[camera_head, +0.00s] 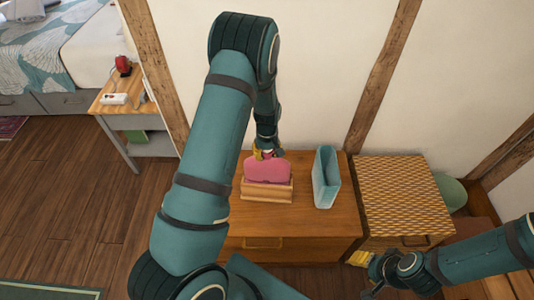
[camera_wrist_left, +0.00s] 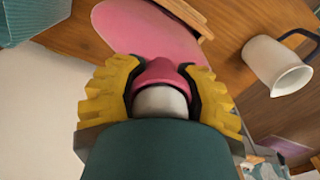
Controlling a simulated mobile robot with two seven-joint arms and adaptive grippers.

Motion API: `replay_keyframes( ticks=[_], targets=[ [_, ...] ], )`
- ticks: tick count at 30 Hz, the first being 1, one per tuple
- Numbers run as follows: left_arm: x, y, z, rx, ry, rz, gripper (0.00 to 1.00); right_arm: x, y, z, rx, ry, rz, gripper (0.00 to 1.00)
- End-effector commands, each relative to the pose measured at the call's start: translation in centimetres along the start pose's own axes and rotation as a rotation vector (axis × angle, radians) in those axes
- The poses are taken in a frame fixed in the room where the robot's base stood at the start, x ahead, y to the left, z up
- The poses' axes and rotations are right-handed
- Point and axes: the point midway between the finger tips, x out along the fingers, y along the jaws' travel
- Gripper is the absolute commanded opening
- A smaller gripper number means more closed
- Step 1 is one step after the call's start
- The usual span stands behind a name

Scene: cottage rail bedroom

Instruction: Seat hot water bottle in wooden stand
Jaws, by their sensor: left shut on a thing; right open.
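The pink hot water bottle (camera_head: 268,170) stands upright in the wooden stand (camera_head: 266,191) on the wooden cabinet, its lower part hidden behind the stand's front. My left gripper (camera_head: 267,154) reaches down from above and is shut on the bottle's neck. In the left wrist view the yellow fingers (camera_wrist_left: 160,88) flank the neck, and the pink body (camera_wrist_left: 150,35) runs away from them toward a strip of the stand (camera_wrist_left: 188,14). My right gripper (camera_head: 370,277) is at the lower right, away from the bottle, and open.
A light blue open container (camera_head: 326,178) stands right of the stand on the cabinet top (camera_head: 340,220). A woven-topped cabinet (camera_head: 405,198) is further right. A white mug (camera_wrist_left: 272,66) shows in the left wrist view. The cabinet top in front of the container is clear.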

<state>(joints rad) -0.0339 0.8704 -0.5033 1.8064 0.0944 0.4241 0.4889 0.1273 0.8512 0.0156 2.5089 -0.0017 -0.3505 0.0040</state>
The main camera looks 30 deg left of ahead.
Motion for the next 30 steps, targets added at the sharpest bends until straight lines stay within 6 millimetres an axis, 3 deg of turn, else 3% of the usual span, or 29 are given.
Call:
replay_keyframes(
  ticks=[5, 6, 9, 20, 25, 30],
  targets=[
    [0.2, 0.0, 0.0, 0.000, 0.001, 0.001, 0.00, 0.2, 0.1, 0.0, 0.000, 0.001, 0.000, 0.47],
    [0.4, 0.0, 0.0, 0.000, 0.000, -0.001, 0.42, 0.2, 0.1, 0.0, 0.000, 0.001, 0.000, 0.47],
    [0.3, 0.0, 0.0, 0.000, 0.000, -0.001, 0.73, 0.2, 0.1, 0.0, 0.000, 0.001, 0.000, 0.47],
    [-0.1, 0.0, 0.0, 0.000, 0.000, 0.000, 0.73, -0.1, 0.0, 0.0, 0.000, 0.000, 0.000, 0.47],
    [-2.2, 0.0, -0.1, 0.000, 0.002, 0.001, 0.73, -0.5, -0.2, 0.0, 0.000, -0.002, 0.000, 0.47],
    [-5.9, 0.1, -0.1, 0.000, 0.002, 0.002, 0.73, -1.3, -0.5, 0.1, 0.001, -0.006, 0.000, 0.47]
  ],
)
